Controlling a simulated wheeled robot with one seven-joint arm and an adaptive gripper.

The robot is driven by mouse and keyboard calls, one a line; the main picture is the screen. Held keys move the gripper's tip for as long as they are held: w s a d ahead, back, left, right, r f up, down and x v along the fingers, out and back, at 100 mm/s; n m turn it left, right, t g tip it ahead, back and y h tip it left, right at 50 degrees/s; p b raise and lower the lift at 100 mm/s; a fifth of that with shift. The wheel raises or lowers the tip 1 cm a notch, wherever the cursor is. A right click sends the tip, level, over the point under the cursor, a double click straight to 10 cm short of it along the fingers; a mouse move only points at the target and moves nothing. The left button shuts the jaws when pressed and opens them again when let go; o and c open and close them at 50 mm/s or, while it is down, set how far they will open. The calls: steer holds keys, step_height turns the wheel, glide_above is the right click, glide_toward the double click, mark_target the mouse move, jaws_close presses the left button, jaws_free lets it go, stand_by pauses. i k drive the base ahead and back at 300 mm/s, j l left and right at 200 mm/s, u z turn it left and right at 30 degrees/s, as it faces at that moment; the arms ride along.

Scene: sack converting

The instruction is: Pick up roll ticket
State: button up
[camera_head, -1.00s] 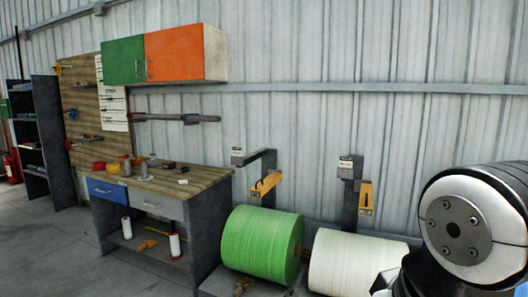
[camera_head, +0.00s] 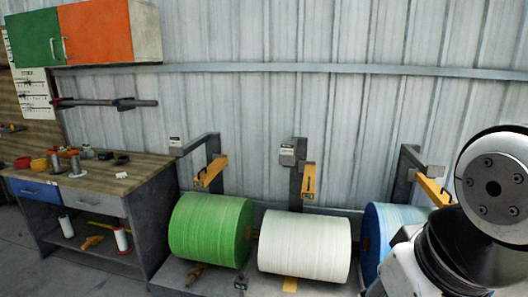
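No item can be told for sure as the roll ticket. Small pale labels show on the bracket heads, one above the green roll (camera_head: 211,230) and one above the white roll (camera_head: 305,245); their print is too small to read. A small yellow-orange piece (camera_head: 290,285) shows at the foot of the white roll; I cannot tell what it is. A blue roll (camera_head: 396,225) stands to the right, partly hidden by my arm. My gripper is out of view; only links of my arm show at the right edge.
A workbench (camera_head: 130,178) with spools and small parts stands at the left, under a green and orange wall cabinet (camera_head: 95,35). Bracket posts with yellow arms (camera_head: 210,170) stand behind the rolls. The corrugated wall closes the back.

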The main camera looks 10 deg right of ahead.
mark_target(286, 150)
steer(key=i+j+z, duration=0.3)
steer(key=i, duration=0.25)
steer(key=i+j+z, duration=0.35)
steer(key=i, duration=0.15)
steer(key=i+j, duration=1.05)
steer(key=i+l+z, duration=0.05)
steer(key=i, duration=0.05)
